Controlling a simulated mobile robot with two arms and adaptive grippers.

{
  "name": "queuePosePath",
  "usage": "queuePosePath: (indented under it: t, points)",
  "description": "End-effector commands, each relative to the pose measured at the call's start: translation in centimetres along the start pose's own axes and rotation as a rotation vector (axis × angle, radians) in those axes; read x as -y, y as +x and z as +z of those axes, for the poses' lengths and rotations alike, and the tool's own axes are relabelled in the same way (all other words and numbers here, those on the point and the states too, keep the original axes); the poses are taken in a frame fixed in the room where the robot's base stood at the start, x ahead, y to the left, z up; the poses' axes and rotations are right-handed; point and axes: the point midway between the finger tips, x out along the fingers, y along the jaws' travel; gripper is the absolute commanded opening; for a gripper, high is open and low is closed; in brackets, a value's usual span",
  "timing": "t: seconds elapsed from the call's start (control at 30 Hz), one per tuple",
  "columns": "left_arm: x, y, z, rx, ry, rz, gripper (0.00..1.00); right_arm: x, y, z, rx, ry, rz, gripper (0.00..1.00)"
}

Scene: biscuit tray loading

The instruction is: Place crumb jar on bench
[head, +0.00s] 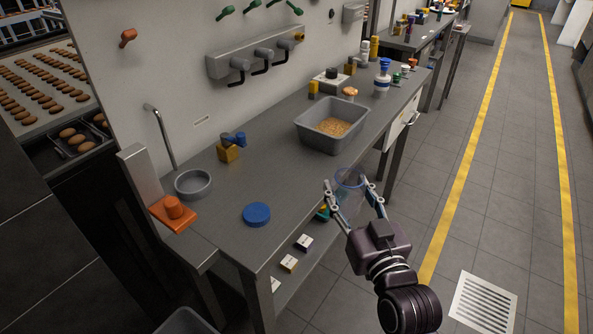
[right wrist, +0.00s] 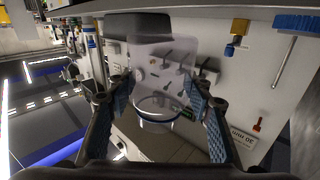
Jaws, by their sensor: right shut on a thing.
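The crumb jar (head: 350,181) is clear and see-through with a blue rim. My right gripper (head: 347,187) is shut on it, one finger on each side. In the head view the jar shows at the front edge of the grey bench (head: 300,179), right of the blue lid. I cannot tell how high it is against the bench top. In the right wrist view the jar (right wrist: 156,112) sits between the two blue-padded fingers. A flat blue disc-shaped lid (head: 256,214) lies on the bench top. My left gripper is not in view.
A grey bin of crumbs (head: 323,143) stands on the bench behind the jar. A round metal dish (head: 192,184), an orange block (head: 173,211) and a yellow-and-blue piece (head: 229,150) stand further left. Bench top around the lid is clear. Small boxes (head: 304,242) sit on the lower shelf.

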Motion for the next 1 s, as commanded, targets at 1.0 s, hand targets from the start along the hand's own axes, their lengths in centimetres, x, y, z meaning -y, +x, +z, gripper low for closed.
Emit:
queuePosePath:
  t: [1.0]
  points:
    - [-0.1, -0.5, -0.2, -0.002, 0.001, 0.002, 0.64, 8.5, 18.0, -16.5, 0.013, -0.021, -0.345, 0.19]
